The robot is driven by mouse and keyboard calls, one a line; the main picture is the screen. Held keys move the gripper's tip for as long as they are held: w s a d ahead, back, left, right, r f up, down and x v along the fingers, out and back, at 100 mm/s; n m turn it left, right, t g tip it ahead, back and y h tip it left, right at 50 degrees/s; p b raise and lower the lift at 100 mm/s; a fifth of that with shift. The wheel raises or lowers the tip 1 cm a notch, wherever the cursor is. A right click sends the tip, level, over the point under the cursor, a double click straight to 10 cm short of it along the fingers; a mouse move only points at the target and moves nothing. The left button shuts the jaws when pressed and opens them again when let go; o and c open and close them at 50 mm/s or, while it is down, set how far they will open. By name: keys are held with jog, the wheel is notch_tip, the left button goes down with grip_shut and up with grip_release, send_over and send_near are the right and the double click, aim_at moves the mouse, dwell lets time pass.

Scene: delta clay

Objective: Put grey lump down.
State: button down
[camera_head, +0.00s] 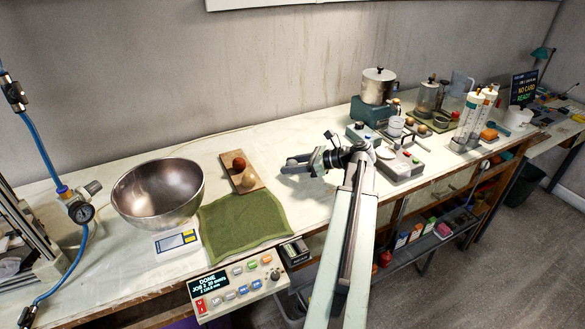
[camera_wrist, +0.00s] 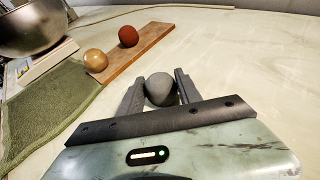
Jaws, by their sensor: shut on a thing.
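The grey lump (camera_wrist: 161,90) is a rounded grey ball, held between the two dark fingers of my gripper (camera_wrist: 158,86) in the wrist view. In the head view my gripper (camera_head: 291,165) reaches left over the pale bench top (camera_head: 310,212), right of the wooden board. The lump is small there and partly hidden by the fingers. I cannot tell whether the lump touches the bench. A red-brown ball (camera_head: 239,163) and a tan ball (camera_head: 248,179) sit on the wooden board (camera_head: 229,157).
A green cloth (camera_head: 240,222) and a metal bowl (camera_head: 158,192) on a scale (camera_head: 176,241) lie left of my gripper. Grey devices (camera_head: 400,165) and a steel pot (camera_head: 378,85) stand to the right. The bench between board and gripper is clear.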

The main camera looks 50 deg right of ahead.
jog(key=shift+f, duration=0.1)
jog(key=c, duration=0.8)
grip_release()
jog(key=shift+r, duration=0.25)
jog(key=p+v, duration=0.4)
jog(key=v, duration=0.8)
jog(key=shift+r+p, duration=0.1)
jog(key=shift+p, duration=0.3)
